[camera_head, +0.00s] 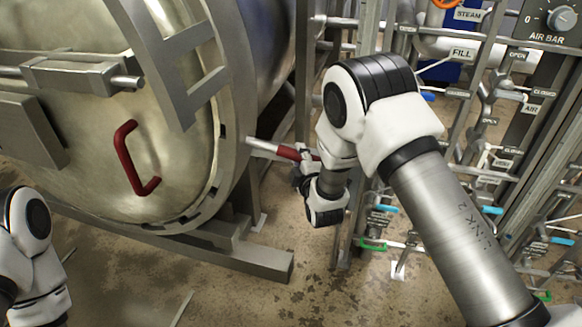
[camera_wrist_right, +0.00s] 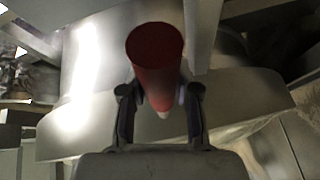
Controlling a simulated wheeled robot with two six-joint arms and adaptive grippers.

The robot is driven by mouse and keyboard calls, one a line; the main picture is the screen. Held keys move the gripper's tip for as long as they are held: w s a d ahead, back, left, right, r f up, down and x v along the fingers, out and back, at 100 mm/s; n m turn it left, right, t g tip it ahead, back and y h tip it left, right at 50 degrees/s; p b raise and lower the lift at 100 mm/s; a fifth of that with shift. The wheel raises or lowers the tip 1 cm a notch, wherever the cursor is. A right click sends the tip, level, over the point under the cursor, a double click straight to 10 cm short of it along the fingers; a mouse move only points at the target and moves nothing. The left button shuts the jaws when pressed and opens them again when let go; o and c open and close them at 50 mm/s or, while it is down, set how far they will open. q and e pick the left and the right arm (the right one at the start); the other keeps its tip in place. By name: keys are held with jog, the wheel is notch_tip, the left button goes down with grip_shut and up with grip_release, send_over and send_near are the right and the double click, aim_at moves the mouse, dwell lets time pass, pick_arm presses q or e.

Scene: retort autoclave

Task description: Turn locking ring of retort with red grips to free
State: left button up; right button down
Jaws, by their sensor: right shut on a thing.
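The retort's round metal door (camera_head: 85,130) fills the left of the head view, with a red bar handle (camera_head: 126,160) on its face. The grey locking ring (camera_head: 238,115) runs around the door's edge, with dark notches along its inner side. A silver lever with a red grip (camera_head: 288,152) sticks out from the ring's right side. My right gripper (camera_head: 304,160) is shut on this red grip, which also shows between the fingers in the right wrist view (camera_wrist_right: 155,55). My right forearm and wrist partly hide the gripper. My left gripper is out of view; only part of the left arm shows.
A pipe rack with labelled valves, including FILL (camera_head: 462,53), and blue and green handles stands close to the right of my right arm. A steel base beam (camera_head: 235,258) lies under the retort. The stained floor in front is mostly clear.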

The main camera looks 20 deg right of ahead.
jog(key=shift+n, duration=0.3)
jog(key=r+p, duration=0.1)
jog(key=r, duration=0.3)
jog(key=r+p, duration=0.1)
jog(key=r, duration=0.1)
jog(key=shift+s+d+p, duration=0.3)
jog(key=shift+d+p, duration=0.05)
jog(key=shift+w+r+g+p, duration=0.2)
jog(key=shift+g+p, duration=0.1)
jog(key=shift+p, duration=0.05)
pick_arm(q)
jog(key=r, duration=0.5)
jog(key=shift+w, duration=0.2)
pick_arm(e)
jog(key=shift+w+r, duration=0.15)
jog(key=shift+w, duration=0.05)
jog(key=c, duration=0.8)
grip_release()
jog(key=shift+d+r, duration=0.1)
jog(key=shift+r, duration=0.05)
jog(key=shift+s, duration=0.15)
jog(key=shift+s+f, duration=0.15)
jog(key=shift+f, duration=0.05)
